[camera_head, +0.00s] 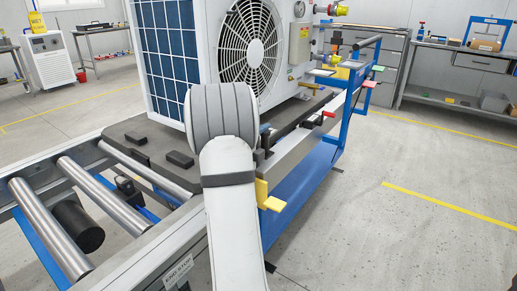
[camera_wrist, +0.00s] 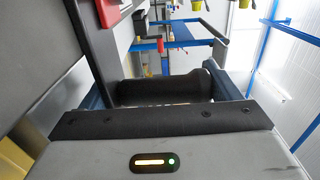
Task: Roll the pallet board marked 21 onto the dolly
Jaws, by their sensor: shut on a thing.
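A dark grey pallet board (camera_head: 133,129) carries a big white fan unit (camera_head: 205,50) with a blue finned side. Its number does not show. The board's near left edge lies over steel rollers (camera_head: 105,190). A blue-framed stand (camera_head: 300,195), with rails above, lies under and right of the board; I cannot tell where station and dolly meet. My arm hides part of the board and unit in the head view, and my gripper is hidden there. In the wrist view my gripper (camera_wrist: 160,97) is shut around a black bar (camera_wrist: 158,91); I cannot tell what the bar belongs to.
A yellow pedal (camera_head: 268,195) and a red lever (camera_head: 325,118) stick out along the right side. A black handle (camera_head: 367,42) stands at the far end. Workbenches (camera_head: 455,70) line the back. The floor on the right is open, with yellow lines (camera_head: 448,206).

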